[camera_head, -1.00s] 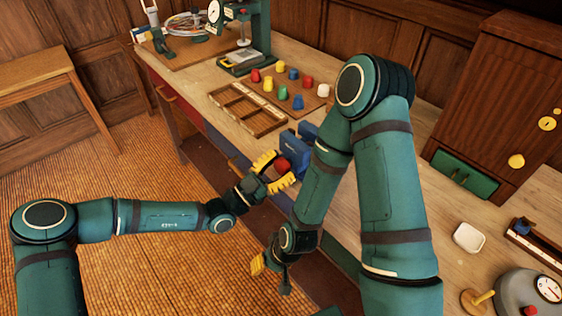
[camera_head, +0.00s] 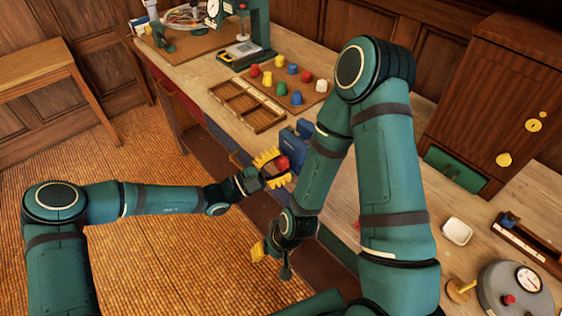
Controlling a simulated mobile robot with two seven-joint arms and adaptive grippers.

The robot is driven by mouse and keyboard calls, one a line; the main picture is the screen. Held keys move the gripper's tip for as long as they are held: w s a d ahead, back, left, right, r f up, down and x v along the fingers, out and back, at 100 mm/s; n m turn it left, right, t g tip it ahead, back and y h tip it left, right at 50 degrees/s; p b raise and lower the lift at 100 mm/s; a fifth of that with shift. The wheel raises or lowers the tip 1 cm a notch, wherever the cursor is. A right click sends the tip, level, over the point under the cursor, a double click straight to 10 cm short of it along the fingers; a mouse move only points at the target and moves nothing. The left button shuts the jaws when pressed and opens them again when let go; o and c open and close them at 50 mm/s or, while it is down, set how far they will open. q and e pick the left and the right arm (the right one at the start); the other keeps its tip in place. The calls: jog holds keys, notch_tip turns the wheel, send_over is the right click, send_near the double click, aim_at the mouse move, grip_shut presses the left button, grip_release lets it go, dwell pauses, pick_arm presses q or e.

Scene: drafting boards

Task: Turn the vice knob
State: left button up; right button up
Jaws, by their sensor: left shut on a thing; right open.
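The blue vice (camera_head: 294,143) stands at the front edge of the workbench, partly hidden behind my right arm. Its red knob (camera_head: 282,163) faces the front. My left gripper (camera_head: 279,168) reaches in from the left with its yellow fingers around the red knob, shut on it. My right gripper (camera_head: 270,257) hangs lower, in front of the bench and below its top, with one yellow fingertip clearly showing. It is open and appears empty, away from the vice.
Behind the vice are a wooden compartment tray (camera_head: 247,106) and a board with several coloured pegs (camera_head: 283,93). A white dish (camera_head: 457,231) and a grey gauge device (camera_head: 514,290) sit at the right. A wooden cabinet (camera_head: 500,90) stands behind them.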

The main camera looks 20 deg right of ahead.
pick_arm(q)
jog(key=o, duration=1.2)
jog(key=shift+f, duration=0.1)
jog(key=shift+a, duration=0.1)
jog(key=shift+v, duration=3.9)
jog(key=shift+w, duration=0.1)
